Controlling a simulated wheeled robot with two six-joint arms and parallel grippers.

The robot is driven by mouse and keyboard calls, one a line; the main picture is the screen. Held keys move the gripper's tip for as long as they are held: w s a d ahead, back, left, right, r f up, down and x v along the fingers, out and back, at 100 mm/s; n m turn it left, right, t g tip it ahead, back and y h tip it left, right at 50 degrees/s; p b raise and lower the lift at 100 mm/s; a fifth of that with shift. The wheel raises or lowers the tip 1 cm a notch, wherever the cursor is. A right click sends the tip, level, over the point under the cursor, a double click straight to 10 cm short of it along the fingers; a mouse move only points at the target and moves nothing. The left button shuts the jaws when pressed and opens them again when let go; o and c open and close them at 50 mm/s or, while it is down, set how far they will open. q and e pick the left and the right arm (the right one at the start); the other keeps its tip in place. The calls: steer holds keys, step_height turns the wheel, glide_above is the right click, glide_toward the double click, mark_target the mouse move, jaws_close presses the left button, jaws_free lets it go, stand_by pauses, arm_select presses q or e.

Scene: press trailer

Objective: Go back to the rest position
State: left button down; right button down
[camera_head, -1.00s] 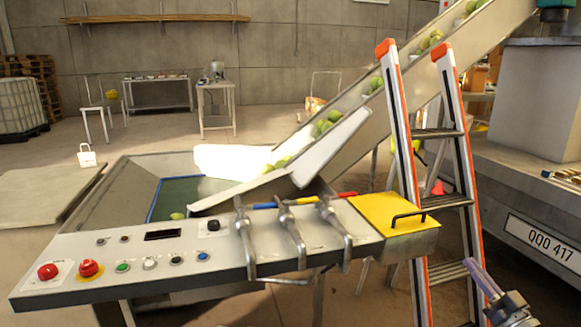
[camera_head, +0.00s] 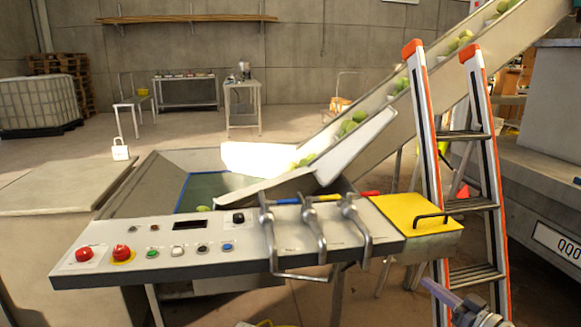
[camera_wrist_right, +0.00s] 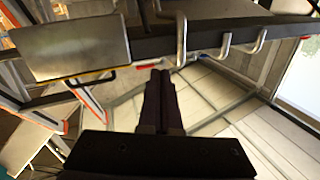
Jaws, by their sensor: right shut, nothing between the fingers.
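My right gripper (camera_head: 440,292) shows at the lower right of the head view, in front of the ladder's lower steps. Its fingers are together and hold nothing. In the right wrist view its closed fingers (camera_wrist_right: 161,100) point toward the underside of the control panel, apart from the levers. The control panel (camera_head: 215,262) has red and coloured buttons, several metal levers (camera_head: 310,232) and a yellow lid (camera_head: 415,214) with a black handle at its right end. My left gripper is not in view.
An orange-edged ladder (camera_head: 466,203) stands right of the panel, close to my right gripper. A conveyor (camera_head: 410,125) carrying green fruit rises to the right behind it. A trailer with a number plate (camera_head: 560,245) is at the far right.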

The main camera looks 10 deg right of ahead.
steer(key=a+f+n+g+y, duration=0.1)
steer(key=a+f+g, duration=0.5)
steer(key=a, duration=0.5)
steer(key=a+f+n+g+y, duration=0.1)
steer(key=a+f+g, duration=0.3)
steer(key=a+f, duration=0.5)
steer(key=s+a+f+g+h, duration=0.4)
steer(key=s+a+h, duration=0.1)
steer(key=a, duration=0.2)
steer(key=s+a+f+g+h, duration=0.3)
steer(key=s+a+h, duration=0.15)
steer(key=a, duration=0.25)
step_height(320, 180, up, 35)
steer(key=m+p, duration=0.1)
steer(key=p, duration=3.4)
steer(key=shift+h, duration=0.45)
